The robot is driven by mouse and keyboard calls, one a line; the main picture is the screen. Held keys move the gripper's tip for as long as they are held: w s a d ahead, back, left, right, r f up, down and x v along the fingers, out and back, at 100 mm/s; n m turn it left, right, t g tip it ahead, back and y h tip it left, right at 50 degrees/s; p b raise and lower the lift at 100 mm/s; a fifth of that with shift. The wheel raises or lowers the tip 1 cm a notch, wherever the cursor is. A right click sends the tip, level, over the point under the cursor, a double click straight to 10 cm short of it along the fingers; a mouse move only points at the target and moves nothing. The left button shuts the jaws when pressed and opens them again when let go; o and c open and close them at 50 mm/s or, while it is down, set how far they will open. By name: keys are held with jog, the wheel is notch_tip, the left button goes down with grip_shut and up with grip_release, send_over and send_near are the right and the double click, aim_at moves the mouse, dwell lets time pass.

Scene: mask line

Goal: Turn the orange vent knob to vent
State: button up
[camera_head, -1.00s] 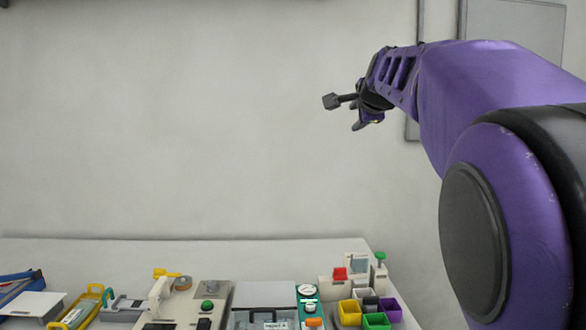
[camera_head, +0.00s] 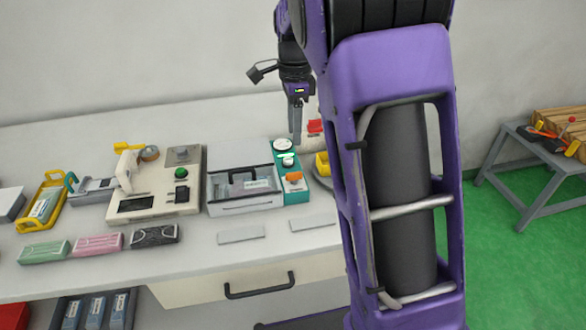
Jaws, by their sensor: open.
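The orange vent knob (camera_head: 293,177) sits on the front part of a teal panel (camera_head: 304,196) on the workbench. Behind it on the same panel are a white round dial (camera_head: 283,144) and a smaller white-and-green fitting (camera_head: 287,160). My gripper (camera_head: 296,138) points down above the bench, just behind and to the right of the dial, apart from the knob as far as I can tell. It holds nothing that I can see. Its fingers are small and seen edge-on. The knob's label markings are too small to read.
A grey-white tray (camera_head: 248,208) stands directly left of the panel, with a beige machine with a green button (camera_head: 130,204) beyond it. Yellow bins and a red item are partly hidden behind my purple arm at right. Flat plates lie in front.

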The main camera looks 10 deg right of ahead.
aim_at(294, 173)
notch_tip(294, 173, down, 12)
jog(key=shift+f+b, duration=0.2)
jog(key=shift+b, duration=0.5)
grip_shut()
